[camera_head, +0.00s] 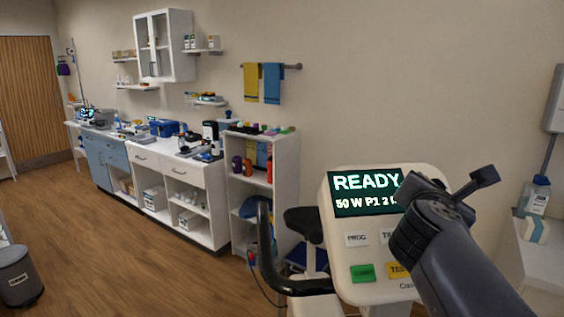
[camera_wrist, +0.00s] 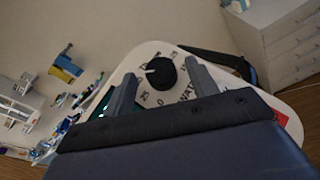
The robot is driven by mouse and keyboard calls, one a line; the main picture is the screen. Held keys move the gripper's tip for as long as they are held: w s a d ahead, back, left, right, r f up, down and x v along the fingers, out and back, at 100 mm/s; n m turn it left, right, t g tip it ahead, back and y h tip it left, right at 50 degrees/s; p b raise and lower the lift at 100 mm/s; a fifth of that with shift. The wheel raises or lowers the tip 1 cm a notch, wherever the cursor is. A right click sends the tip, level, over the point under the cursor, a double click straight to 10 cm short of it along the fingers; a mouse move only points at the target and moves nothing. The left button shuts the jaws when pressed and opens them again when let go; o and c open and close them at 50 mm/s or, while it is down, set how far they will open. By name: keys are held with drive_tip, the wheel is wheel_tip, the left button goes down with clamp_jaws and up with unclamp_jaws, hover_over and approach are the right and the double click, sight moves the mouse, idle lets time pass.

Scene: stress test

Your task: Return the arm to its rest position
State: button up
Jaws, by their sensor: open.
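My gripper (camera_head: 440,193) is in front of the upper right of a white console (camera_head: 343,276) in the head view, and my dark arm reaches in from the bottom right. In the wrist view the two fingers of my gripper (camera_wrist: 160,82) stand apart, with a black knob (camera_wrist: 161,72) on the white console face showing between and beyond them. Whether the fingers touch the knob I cannot tell. The console screen (camera_head: 366,192) reads READY and 50 W. My arm hides part of the screen and of the buttons.
A black handlebar (camera_head: 266,240) and a dark seat (camera_head: 304,224) stand left of the console. A white counter (camera_head: 177,170) and a shelf unit (camera_head: 287,190) line the wall. A grey bin (camera_head: 18,277) stands at the lower left. The wooden floor (camera_head: 115,255) between is clear.

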drive_tip(key=shift+s+d+f+n+t+y+p, duration=0.15)
drive_tip(key=shift+n+t+y, duration=0.65)
drive_tip(key=shift+n, duration=0.45)
drive_tip(key=shift+d+r+n+t+y+p, duration=0.15)
drive_tip(key=shift+n+t+y, duration=0.3)
drive_tip(key=shift+n+y, duration=0.65)
drive_tip(key=shift+s+d+f+n+t+y+p, duration=0.1)
drive_tip(key=shift+d+f+n+t+y+p, duration=0.1)
drive_tip(key=shift+n+t+y, duration=0.85)
drive_tip(key=shift+n+g, duration=0.4)
drive_tip(key=shift+n, duration=0.1)
